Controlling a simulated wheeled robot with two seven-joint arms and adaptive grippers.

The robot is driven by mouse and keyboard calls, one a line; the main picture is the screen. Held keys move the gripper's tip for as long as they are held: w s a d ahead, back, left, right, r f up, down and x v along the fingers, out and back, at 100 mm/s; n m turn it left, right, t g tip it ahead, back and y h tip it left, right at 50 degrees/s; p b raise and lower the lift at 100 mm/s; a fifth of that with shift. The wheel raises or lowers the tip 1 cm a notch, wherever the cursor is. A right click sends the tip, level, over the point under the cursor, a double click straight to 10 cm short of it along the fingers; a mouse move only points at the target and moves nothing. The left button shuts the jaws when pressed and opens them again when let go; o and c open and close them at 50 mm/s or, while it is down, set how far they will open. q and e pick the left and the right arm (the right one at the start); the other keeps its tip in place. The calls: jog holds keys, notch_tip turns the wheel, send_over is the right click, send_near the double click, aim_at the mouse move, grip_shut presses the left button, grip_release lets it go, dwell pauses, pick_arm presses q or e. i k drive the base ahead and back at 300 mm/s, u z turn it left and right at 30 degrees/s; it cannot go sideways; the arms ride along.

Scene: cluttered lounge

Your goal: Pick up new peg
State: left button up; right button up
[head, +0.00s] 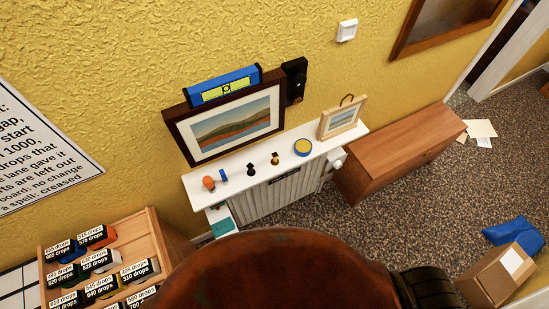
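Several small peg-like items stand in a row on a white shelf (318,151) over a radiator. They are an orange-brown one (208,183), a small blue one (223,175), a black one (251,169) and a gold-and-black one (275,159). I cannot tell which of them is the new peg. Neither of my grippers is in view, and nothing is seen touching these items.
A labelled wooden rack (165,243) stands left, a wooden cabinet (400,152) right. Something close blocks the bottom middle.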

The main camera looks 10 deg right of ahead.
aim_at(274, 161)
jog(key=u, duration=1.7)
jog(key=k, duration=0.55)
jog(key=z, duration=1.15)
